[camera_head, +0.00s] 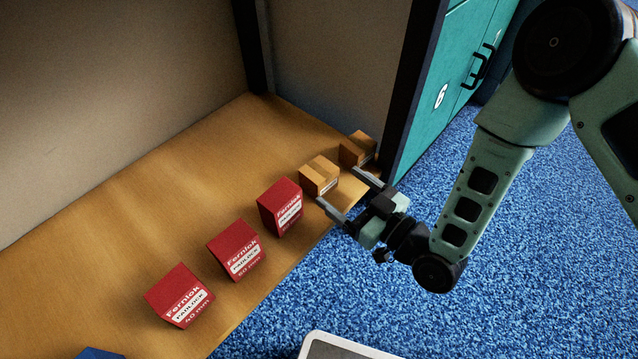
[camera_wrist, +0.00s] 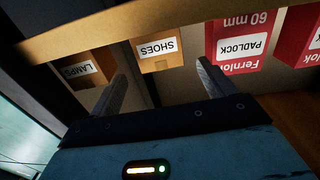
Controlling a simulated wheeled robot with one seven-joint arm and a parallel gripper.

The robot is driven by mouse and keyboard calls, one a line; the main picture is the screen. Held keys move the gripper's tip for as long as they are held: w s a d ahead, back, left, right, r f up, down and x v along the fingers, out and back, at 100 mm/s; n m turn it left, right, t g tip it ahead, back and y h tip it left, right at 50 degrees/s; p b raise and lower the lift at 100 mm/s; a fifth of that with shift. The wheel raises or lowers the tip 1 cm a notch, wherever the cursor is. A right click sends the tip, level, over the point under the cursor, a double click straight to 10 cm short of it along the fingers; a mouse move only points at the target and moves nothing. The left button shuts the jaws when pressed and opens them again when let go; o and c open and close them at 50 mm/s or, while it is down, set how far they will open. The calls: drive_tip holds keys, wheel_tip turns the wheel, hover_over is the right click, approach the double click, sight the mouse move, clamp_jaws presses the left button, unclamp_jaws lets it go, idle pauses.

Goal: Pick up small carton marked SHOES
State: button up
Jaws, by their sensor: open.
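The small brown carton marked SHOES (camera_head: 317,174) sits on the wooden shelf between a red box and another brown carton. In the wrist view the SHOES carton (camera_wrist: 158,50) appears upside down, its white label facing me. My gripper (camera_head: 338,186) is open and empty at the shelf's front edge, its fingers pointing at the SHOES carton. In the wrist view the fingertips (camera_wrist: 162,70) show to either side of and just short of this carton. Whether either finger touches it I cannot tell.
A brown carton marked LAMPS (camera_wrist: 85,69) stands right of SHOES in the head view, near a dark post (camera_head: 409,85). Red Fernlok padlock boxes (camera_head: 281,206) line the shelf (camera_head: 120,240) to the left. A teal cabinet (camera_head: 445,85) stands at right. The shelf behind the cartons is clear.

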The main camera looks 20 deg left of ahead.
sight(329, 179)
drive_tip(key=shift+x, duration=0.9)
drive_tip(key=b+x, duration=0.3)
drive_tip(key=x, duration=0.1)
drive_tip(key=shift+a+f+b, duration=0.1)
drive_tip(key=shift+a+b, duration=0.2)
drive_tip(key=shift+b, duration=0.1)
drive_tip(key=shift+w+a, duration=0.25)
drive_tip(key=shift+a, duration=0.15)
drive_tip(key=c, duration=1.1)
